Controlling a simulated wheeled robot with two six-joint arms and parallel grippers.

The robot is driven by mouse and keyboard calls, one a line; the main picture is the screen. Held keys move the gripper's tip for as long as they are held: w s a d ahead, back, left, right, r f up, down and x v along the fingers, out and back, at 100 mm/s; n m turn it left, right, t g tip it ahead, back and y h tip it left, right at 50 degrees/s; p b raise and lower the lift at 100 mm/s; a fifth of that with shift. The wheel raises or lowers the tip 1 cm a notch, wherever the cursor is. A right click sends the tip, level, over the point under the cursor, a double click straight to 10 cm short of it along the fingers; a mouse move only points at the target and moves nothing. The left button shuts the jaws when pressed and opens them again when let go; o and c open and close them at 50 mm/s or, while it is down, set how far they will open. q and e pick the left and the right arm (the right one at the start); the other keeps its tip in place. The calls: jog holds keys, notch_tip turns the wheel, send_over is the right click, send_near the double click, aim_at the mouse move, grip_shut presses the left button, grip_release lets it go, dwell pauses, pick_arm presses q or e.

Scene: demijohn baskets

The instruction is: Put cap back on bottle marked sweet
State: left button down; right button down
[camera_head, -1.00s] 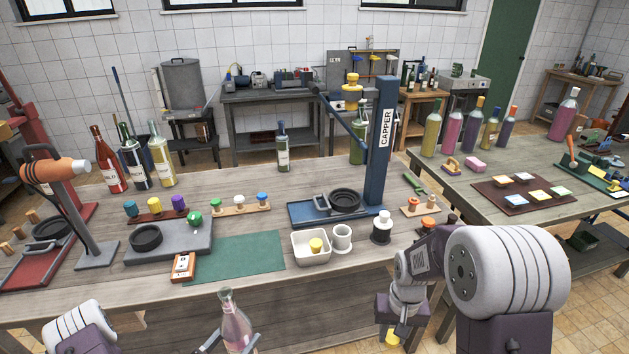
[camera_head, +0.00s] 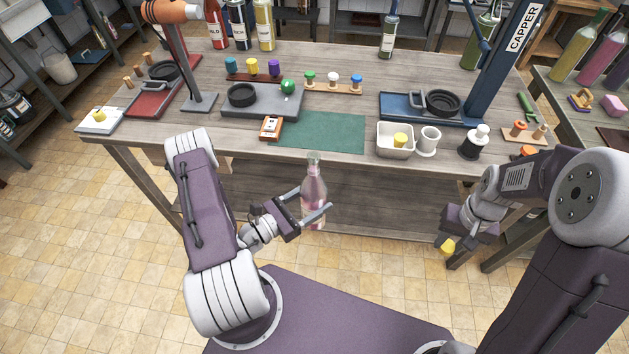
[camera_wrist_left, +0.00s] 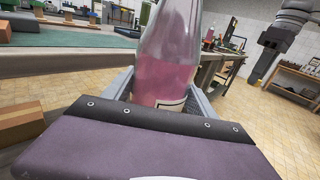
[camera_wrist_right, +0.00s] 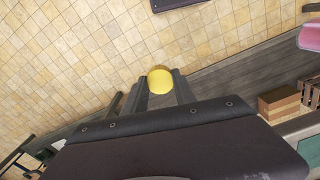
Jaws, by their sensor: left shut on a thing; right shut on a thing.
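A clear bottle of pink liquid (camera_head: 314,190) with a bare, uncapped neck stands upright in my left gripper (camera_head: 312,212), in front of the table edge. The left wrist view shows the bottle (camera_wrist_left: 168,60) between the two fingers, with only a corner of its label visible; I cannot read any mark. My right gripper (camera_head: 449,240) is shut on a yellow cap (camera_head: 447,246), to the right of the bottle and lower, clear of the table. The right wrist view shows the yellow cap (camera_wrist_right: 160,79) at the fingertips. Bottle and cap are well apart.
The table carries a green mat (camera_head: 318,131), a white bin (camera_head: 395,141) with a yellow piece inside, a white cup (camera_head: 429,140) and a blue capper (camera_head: 430,108). Coloured caps stand on racks behind. Open floor lies in front of the table.

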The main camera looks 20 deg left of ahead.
pick_arm(q)
jog(key=w+d+f+m+g+h, duration=0.1)
jog(key=d+m+g+h, duration=0.6)
jog(key=d, duration=0.6)
jog(key=shift+w+f+g, duration=0.15)
jog(key=shift+w+g, duration=0.15)
jog(key=shift+g, duration=0.5)
jog(key=shift+f, duration=0.1)
